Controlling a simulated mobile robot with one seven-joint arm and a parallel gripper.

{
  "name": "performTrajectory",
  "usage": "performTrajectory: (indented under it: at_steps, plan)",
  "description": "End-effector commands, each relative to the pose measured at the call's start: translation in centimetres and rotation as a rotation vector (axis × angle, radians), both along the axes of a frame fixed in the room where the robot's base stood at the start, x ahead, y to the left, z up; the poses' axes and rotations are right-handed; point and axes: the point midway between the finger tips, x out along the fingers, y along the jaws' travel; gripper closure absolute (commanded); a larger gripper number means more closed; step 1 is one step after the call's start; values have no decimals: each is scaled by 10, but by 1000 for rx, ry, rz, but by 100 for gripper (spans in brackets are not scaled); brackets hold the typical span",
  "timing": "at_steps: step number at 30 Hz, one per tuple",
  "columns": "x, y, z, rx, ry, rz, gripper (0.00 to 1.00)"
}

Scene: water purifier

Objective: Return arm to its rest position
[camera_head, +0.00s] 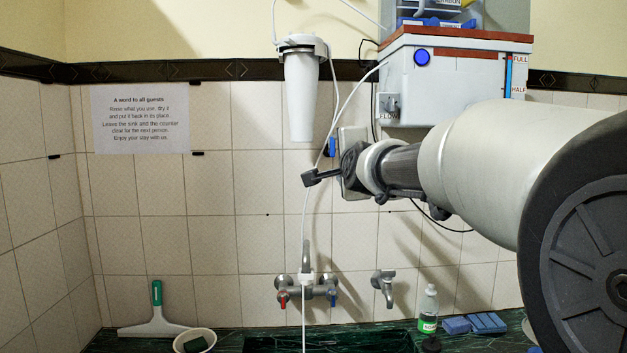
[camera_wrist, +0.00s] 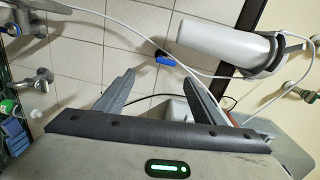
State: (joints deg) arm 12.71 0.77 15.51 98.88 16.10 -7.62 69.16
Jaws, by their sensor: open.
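My arm reaches in from the right of the head view, and my gripper (camera_head: 318,177) is in front of the tiled wall, below and left of the white purifier box (camera_head: 440,95). In the wrist view my gripper (camera_wrist: 157,70) has its two dark fingers spread, with nothing between them that I can see held. A white filter cylinder (camera_head: 302,95) hangs on the wall above the gripper. It also shows at the top right of the wrist view (camera_wrist: 225,45). A blue piece (camera_head: 331,147) on the white hose is close behind the gripper; it also shows in the wrist view (camera_wrist: 165,61).
A mixer tap (camera_head: 307,288) and a single tap (camera_head: 384,285) are on the wall below. The dark green counter holds a squeegee (camera_head: 156,315), a white bowl (camera_head: 194,340), a bottle (camera_head: 428,308) and blue sponges (camera_head: 487,322). A thin white hose hangs past the gripper.

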Motion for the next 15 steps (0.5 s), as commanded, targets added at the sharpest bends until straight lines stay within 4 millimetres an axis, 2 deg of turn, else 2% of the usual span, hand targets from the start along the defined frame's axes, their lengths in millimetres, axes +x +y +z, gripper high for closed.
performTrajectory:
  at_steps: [2,5,7,12,15]
  plan:
    - [-24,10,-14,-124,68,31,38]
    - [-73,20,-52,-366,207,102,38]
    - [-115,22,-84,-547,316,170,38]
    - [-218,8,-163,-903,545,359,38]
    - [-274,-2,-203,-1052,649,481,38]
